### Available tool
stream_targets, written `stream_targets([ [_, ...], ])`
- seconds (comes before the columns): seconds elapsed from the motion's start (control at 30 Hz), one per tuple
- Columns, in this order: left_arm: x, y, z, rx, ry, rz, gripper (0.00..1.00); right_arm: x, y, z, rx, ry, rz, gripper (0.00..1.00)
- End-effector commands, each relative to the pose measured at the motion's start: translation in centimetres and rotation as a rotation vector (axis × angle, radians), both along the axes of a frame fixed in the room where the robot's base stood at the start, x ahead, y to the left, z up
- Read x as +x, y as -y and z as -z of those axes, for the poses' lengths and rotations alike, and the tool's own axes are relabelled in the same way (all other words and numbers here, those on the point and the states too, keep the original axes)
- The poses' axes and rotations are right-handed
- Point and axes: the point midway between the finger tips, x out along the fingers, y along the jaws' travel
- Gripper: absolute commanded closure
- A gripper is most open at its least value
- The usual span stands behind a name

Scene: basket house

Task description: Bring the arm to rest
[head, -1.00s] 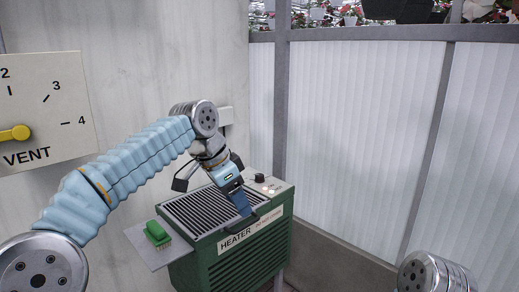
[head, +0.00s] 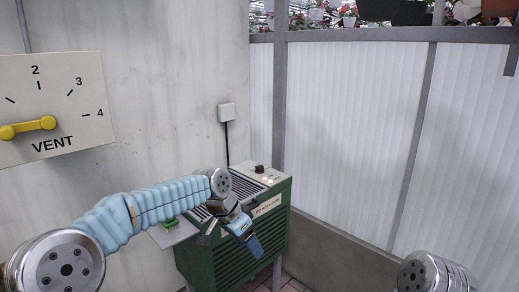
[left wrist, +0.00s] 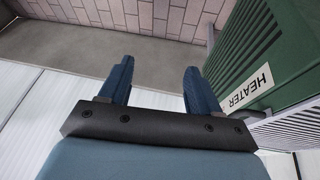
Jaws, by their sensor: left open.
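My left arm reaches in from the left in the head view. Its gripper (head: 250,240) hangs in front of the green heater (head: 234,262), pointing down. In the left wrist view the two blue fingers (left wrist: 152,85) stand wide apart with nothing between them. The heater (left wrist: 262,50) is beside the fingers on the right there, with its HEATER label showing. My right gripper is not in view; only a round metal joint of my right arm shows at the lower right of the head view.
A green brush (head: 171,223) lies on the heater's side shelf (head: 174,236), partly behind my arm. A VENT dial (head: 52,108) with a yellow lever is on the left wall. A white box (head: 226,112) with a cable is above the heater. Translucent panels (head: 335,130) stand at right.

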Motion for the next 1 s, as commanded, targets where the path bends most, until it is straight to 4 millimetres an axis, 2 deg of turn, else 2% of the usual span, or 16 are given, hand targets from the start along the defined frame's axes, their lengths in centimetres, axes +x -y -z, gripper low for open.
stream_targets([
  [0.03, -0.2, 0.0, 2.5, -0.005, -0.026, -0.022, 0.37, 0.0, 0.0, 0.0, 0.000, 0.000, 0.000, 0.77],
  [0.17, -1.2, 0.0, 10.5, -0.039, -0.096, -0.120, 0.37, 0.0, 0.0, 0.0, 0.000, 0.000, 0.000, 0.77],
  [0.2, -2.0, -0.1, 13.4, -0.052, -0.123, -0.160, 0.37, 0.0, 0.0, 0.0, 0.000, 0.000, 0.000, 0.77],
  [0.27, -3.6, -0.5, 17.8, -0.071, -0.166, -0.230, 0.37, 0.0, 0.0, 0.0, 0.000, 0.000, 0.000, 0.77],
  [0.3, -4.9, -0.8, 20.6, -0.082, -0.195, -0.279, 0.37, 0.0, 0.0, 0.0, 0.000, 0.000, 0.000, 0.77],
  [0.37, -7.2, -1.4, 24.5, -0.097, -0.238, -0.359, 0.37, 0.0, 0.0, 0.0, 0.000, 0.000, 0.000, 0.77],
  [0.4, -9.1, -1.9, 27.0, -0.105, -0.267, -0.414, 0.37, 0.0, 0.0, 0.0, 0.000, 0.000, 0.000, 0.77],
  [0.47, -12.1, -2.8, 30.3, -0.114, -0.309, -0.503, 0.37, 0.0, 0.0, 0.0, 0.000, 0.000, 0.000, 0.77],
  [0.5, -14.3, -3.4, 32.2, -0.117, -0.337, -0.560, 0.37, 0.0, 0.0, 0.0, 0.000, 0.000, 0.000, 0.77],
  [0.6, -19.6, -4.8, 35.6, -0.116, -0.392, -0.699, 0.37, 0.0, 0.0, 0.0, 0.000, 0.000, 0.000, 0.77],
  [0.73, -24.9, -6.4, 37.7, -0.104, -0.437, -0.836, 0.37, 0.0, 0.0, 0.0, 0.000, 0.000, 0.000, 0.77],
  [0.8, -26.8, -7.0, 38.2, -0.097, -0.449, -0.885, 0.37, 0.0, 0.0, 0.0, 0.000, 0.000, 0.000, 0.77],
  [0.87, -27.7, -7.3, 38.4, -0.094, -0.455, -0.909, 0.37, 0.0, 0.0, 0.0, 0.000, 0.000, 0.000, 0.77],
  [1.0, -28.2, -7.5, 38.4, -0.093, -0.456, -0.927, 0.37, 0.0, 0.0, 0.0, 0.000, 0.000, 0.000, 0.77],
])
